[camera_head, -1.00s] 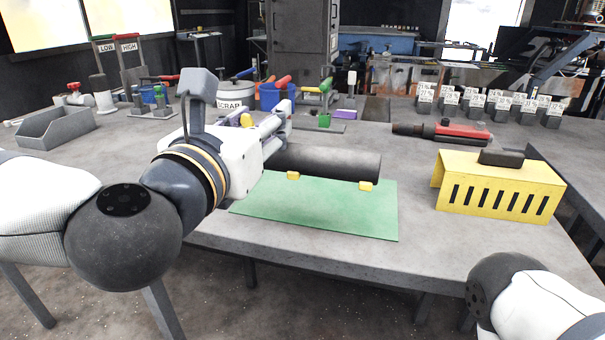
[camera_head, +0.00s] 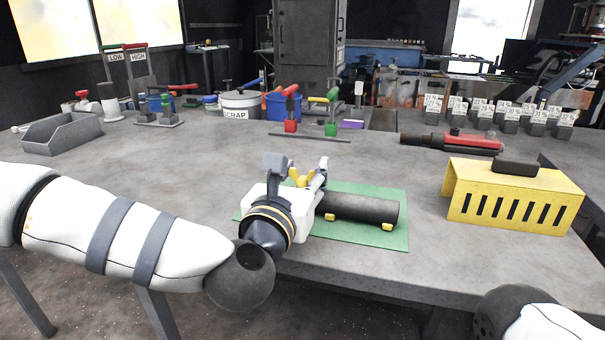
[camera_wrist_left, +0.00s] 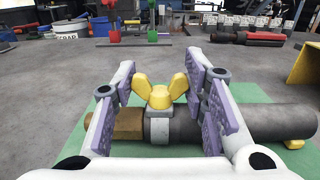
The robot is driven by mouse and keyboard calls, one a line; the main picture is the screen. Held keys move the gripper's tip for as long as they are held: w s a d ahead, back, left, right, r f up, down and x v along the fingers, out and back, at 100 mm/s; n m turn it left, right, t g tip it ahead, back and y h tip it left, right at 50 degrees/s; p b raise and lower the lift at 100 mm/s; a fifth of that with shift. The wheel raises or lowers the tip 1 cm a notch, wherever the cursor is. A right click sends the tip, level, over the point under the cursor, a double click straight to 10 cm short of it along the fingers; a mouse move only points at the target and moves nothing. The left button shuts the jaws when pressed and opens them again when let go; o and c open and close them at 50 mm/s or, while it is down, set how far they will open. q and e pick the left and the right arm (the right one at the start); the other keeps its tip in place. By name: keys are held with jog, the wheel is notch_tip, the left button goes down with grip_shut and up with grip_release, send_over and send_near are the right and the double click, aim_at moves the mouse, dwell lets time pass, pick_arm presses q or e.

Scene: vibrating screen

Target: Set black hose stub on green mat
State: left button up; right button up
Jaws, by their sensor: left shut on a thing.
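The black hose stub (camera_head: 362,207) lies lengthwise low over the green mat (camera_head: 400,190). I cannot tell whether it touches the mat. It has two small yellow blocks at its front side. In the left wrist view, the stub (camera_wrist_left: 290,121) has a brass end (camera_wrist_left: 129,122) at left and a grey collar with a yellow wing piece (camera_wrist_left: 160,92). My left gripper (camera_head: 312,180) is shut on the stub at this collar end, with purple-padded fingers (camera_wrist_left: 165,110) on either side. My right gripper is out of view; only part of my right arm shows at bottom right.
A yellow slotted cover (camera_head: 515,195) stands right of the mat. A red and black tool (camera_head: 455,141) lies behind it. Red and green handles (camera_head: 310,115), a SCRAP bucket (camera_head: 240,104) and a grey bin (camera_head: 62,134) stand farther back. Bare bench lies behind the mat.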

pick_arm(q)
jog(key=shift+f, duration=0.15)
jog(key=o, duration=1.4)
jog(key=shift+c, duration=0.2)
jog(key=shift+s+r, duration=0.15)
jog(key=shift+r, duration=0.15)
jog(key=p+v, duration=0.3)
jog(key=v, duration=0.8)
jog(key=shift+s, duration=0.35)
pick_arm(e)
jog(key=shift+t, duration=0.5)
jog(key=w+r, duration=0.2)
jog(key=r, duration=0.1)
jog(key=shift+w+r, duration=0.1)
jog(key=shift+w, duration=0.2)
pick_arm(q)
jog(key=shift+a+f, duration=0.15)
